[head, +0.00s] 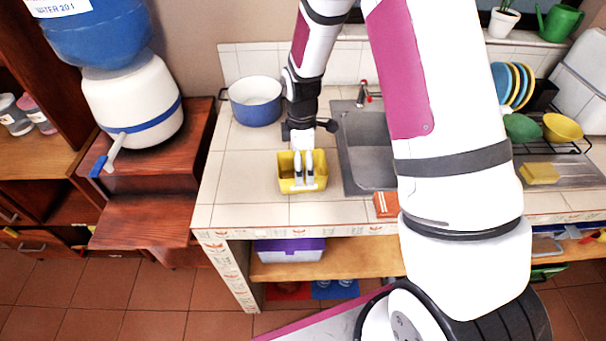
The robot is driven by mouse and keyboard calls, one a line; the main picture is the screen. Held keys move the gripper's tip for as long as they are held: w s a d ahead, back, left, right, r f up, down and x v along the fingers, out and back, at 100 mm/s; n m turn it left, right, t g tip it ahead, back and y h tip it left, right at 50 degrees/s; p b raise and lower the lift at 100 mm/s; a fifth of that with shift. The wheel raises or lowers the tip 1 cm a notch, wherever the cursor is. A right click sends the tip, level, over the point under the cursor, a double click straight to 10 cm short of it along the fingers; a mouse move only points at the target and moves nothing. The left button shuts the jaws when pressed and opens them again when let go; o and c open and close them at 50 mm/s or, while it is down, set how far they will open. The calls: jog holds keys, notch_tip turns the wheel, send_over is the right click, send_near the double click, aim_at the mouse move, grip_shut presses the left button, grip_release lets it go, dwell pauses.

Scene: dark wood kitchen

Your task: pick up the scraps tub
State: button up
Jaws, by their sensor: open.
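The scraps tub appears to be the small yellow open tub (285,183) on the tiled counter, left of the sink. My gripper (304,183) is over the tub from above. Its two pale fingers point down in front of or inside the tub's opening, with a small gap between them. The fingers hide part of the tub's middle. I cannot tell from this view whether a finger touches the tub's wall.
A blue and white pot (256,103) stands behind and left of the tub. The grey sink (366,150) is to its right, with an orange sponge or box (385,205) near the sink's front. The tiled counter (232,190) left of the tub is clear.

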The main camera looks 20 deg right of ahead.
jog(key=shift+f, duration=0.7)
jog(key=c, duration=1.2)
jog(key=shift+o, duration=0.2)
jog(key=shift+r, duration=0.15)
